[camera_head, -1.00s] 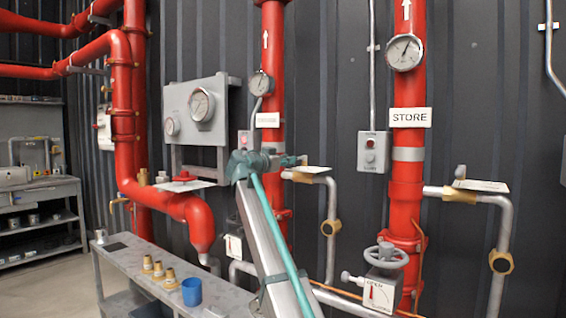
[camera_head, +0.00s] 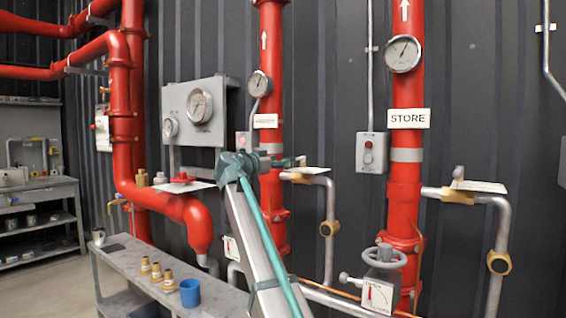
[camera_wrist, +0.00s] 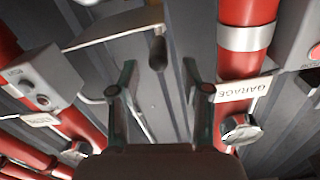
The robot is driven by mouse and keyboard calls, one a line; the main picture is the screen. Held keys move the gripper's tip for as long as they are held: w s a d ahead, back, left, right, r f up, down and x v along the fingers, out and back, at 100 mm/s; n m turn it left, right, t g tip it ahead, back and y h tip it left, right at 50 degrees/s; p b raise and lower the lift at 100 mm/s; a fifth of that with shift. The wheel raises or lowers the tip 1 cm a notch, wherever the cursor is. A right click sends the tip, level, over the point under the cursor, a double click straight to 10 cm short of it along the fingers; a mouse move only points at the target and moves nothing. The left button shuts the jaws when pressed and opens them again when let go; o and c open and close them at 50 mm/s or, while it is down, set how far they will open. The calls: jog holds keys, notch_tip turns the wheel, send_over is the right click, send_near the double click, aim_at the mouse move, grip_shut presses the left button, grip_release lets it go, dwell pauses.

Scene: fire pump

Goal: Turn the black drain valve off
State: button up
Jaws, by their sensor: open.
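The black drain valve handle (camera_wrist: 157,52) shows in the wrist view as a short dark lever, beside a brass fitting and a flat tag plate. It lies beyond and between my fingertips, with no contact visible. My gripper (camera_wrist: 159,75) is open and empty, its two fingers spread to either side of the handle's line. In the head view my gripper (camera_head: 284,162) points right, close to the small valve (camera_head: 302,160) on the branch of the middle red riser. Which part of that valve the fingers face is too small to tell there.
The STORE riser (camera_head: 406,190) stands right, with a similar valve (camera_head: 459,173) and a grey handwheel (camera_head: 384,256). A gauge panel (camera_head: 200,110) is behind my arm. A grey bench (camera_head: 125,246) with brass fittings and a blue cup (camera_head: 190,293) stands lower left.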

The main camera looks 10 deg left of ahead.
jog(key=v, duration=0.8)
jog(key=shift+s, duration=0.2)
jog(key=shift+a, duration=0.1)
